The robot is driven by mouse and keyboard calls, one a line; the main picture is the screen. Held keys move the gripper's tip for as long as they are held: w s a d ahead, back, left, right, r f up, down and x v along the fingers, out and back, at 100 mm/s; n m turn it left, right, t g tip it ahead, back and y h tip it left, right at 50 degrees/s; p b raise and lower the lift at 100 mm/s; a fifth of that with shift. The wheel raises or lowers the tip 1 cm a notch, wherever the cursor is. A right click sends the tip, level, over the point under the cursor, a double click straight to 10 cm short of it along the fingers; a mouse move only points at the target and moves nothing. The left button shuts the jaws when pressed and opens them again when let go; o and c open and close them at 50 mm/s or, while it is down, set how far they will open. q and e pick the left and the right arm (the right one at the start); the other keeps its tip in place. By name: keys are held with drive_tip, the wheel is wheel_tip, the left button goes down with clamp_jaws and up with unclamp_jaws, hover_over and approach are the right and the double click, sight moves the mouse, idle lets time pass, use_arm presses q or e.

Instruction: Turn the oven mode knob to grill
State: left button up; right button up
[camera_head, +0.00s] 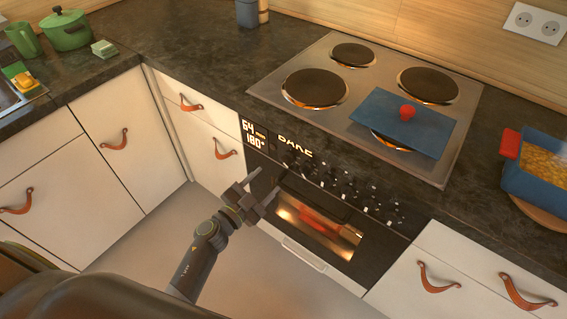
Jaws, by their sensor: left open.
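The oven (393,232) is built into the counter front, with a lit window and a dark control panel. A row of small knobs (348,188) runs along the panel; which one is the mode knob, and where each points, is too small to tell. The lit display (296,147) seems to read "BAKE", and figures like "64" and "180°" show to its left. My left gripper (264,184) is open and empty, in front of the oven's left side, below and left of the knobs. It appears apart from them. My right gripper is not in view.
A steel hob (309,58) with several round plates lies above the oven. A blue lid (420,134) with a red knob rests on it. A blue dish of food (537,184) stands right. White drawers with leather pulls (437,277) flank the oven. The floor is clear.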

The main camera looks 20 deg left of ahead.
sight(285, 162)
use_arm(q)
drive_tip(key=b+x, duration=0.1)
drive_tip(key=x, duration=0.6)
drive_tip(key=shift+w+d+f, duration=0.15)
drive_tip(key=shift+w, duration=0.2)
drive_tip(key=shift+w+d, duration=0.2)
drive_tip(key=shift+w, duration=0.4)
drive_tip(key=shift+c, duration=0.4)
drive_tip(key=c, duration=0.9)
drive_tip(key=shift+o, duration=0.2)
